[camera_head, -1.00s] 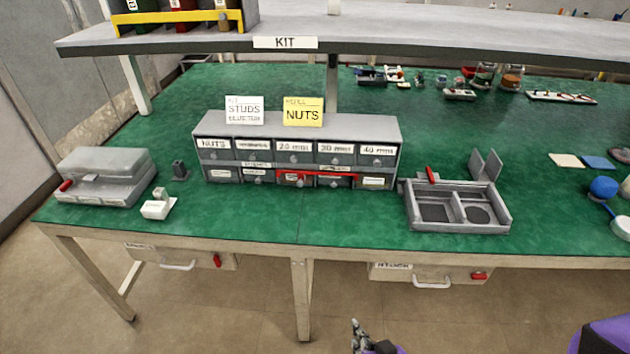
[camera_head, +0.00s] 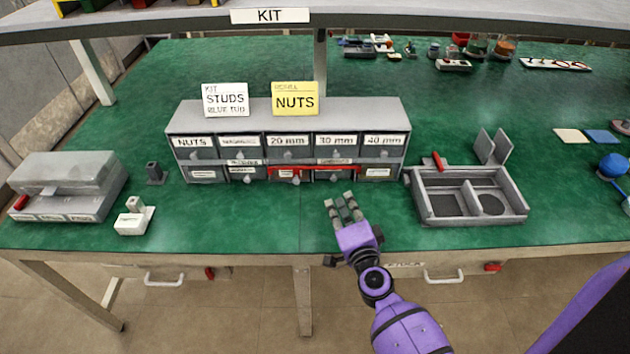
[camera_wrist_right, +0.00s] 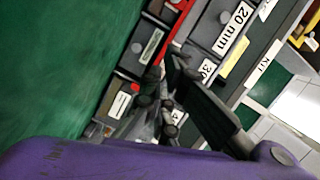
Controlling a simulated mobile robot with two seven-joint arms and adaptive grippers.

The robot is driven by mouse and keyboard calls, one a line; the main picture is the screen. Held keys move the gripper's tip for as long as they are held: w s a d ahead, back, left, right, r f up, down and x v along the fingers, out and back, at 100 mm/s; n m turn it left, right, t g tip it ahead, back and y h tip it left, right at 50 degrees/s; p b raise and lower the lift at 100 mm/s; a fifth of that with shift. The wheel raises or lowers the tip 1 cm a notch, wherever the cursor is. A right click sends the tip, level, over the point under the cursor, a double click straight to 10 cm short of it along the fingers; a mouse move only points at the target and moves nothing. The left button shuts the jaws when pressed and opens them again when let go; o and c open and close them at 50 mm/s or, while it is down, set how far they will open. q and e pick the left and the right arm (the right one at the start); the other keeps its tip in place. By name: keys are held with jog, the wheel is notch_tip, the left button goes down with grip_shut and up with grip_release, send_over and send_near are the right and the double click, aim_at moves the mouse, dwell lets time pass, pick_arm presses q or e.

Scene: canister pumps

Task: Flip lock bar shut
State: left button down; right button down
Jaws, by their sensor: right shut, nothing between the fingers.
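A red bar (camera_head: 318,167) runs across the front of the lower drawer row of the grey drawer cabinet (camera_head: 290,112). It also shows in the right wrist view (camera_wrist_right: 181,27), beside the drawer fronts. I cannot tell whether this bar is latched. My right gripper (camera_head: 343,204) is above the green table, in front of the cabinet's lower right half and below the red bar in the picture. It is shut and empty. In the right wrist view its dark fingers (camera_wrist_right: 165,105) hide part of the drawer fronts. My left gripper is not in view.
A grey open tray (camera_head: 468,217) with a red handle (camera_head: 440,161) stands right of the gripper. A grey box (camera_head: 70,180) and a small white block (camera_head: 130,224) stand at left. Bare table lies in front of the cabinet. A shelf (camera_head: 400,22) overhangs the back.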

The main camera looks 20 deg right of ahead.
jog(key=shift+w, duration=0.55)
jog(key=w, duration=0.5)
jog(key=w+f+b, duration=0.1)
jog(key=w, duration=0.2)
jog(key=shift+w+d, duration=0.15)
jog(key=shift+d, duration=0.05)
jog(key=a, duration=0.1)
jog(key=w+a, duration=0.1)
jog(key=f+b, duration=0.1)
jog(key=shift+w+a, duration=0.25)
jog(key=shift+a, duration=0.55)
jog(key=shift+w, duration=0.15)
